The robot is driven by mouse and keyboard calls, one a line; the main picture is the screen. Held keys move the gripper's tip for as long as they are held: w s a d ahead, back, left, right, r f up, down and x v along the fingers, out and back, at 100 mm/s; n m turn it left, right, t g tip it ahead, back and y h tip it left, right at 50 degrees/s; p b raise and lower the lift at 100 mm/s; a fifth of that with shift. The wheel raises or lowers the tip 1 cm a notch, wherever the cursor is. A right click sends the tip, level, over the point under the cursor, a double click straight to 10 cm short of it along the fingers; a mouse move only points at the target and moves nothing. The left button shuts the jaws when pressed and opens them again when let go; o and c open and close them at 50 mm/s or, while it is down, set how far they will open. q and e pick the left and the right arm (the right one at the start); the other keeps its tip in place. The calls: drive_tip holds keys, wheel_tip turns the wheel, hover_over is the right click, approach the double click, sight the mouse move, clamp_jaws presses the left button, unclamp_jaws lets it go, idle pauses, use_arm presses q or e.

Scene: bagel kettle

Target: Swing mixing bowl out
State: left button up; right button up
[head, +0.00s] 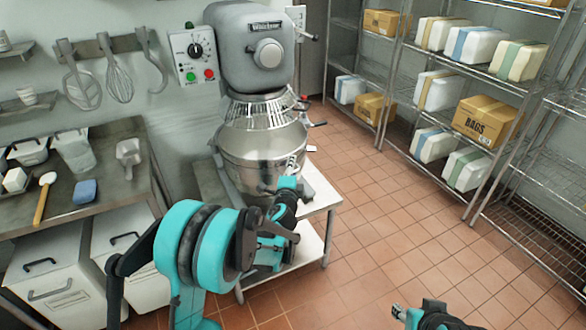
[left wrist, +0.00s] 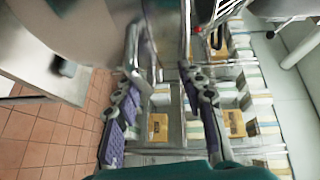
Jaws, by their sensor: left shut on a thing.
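The steel mixing bowl (head: 255,162) sits under the wire guard (head: 258,112) of the grey mixer (head: 247,50). My left gripper (head: 290,192) is at the lower right front of the bowl, partly hidden by its own arm. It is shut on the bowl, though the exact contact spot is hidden. In the left wrist view, the fingers of the gripper (left wrist: 165,80) are beside a large blurred grey curve, the bowl (left wrist: 70,40). Part of my right arm's end (head: 425,316) shows at the bottom right, away from the bowl; its fingers are not clear.
The mixer stands on a low white table (head: 320,200). A steel counter (head: 100,200) with tubs, a scoop and a blue sponge (head: 85,191) is at left. Wire shelves (head: 465,75) with boxes line the right. The tiled floor (head: 390,235) between is clear.

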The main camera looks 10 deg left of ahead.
use_arm(q)
drive_tip(key=s+d+r, duration=0.1)
drive_tip(key=s, duration=0.7)
drive_tip(key=shift+s, duration=0.25)
idle(0.5)
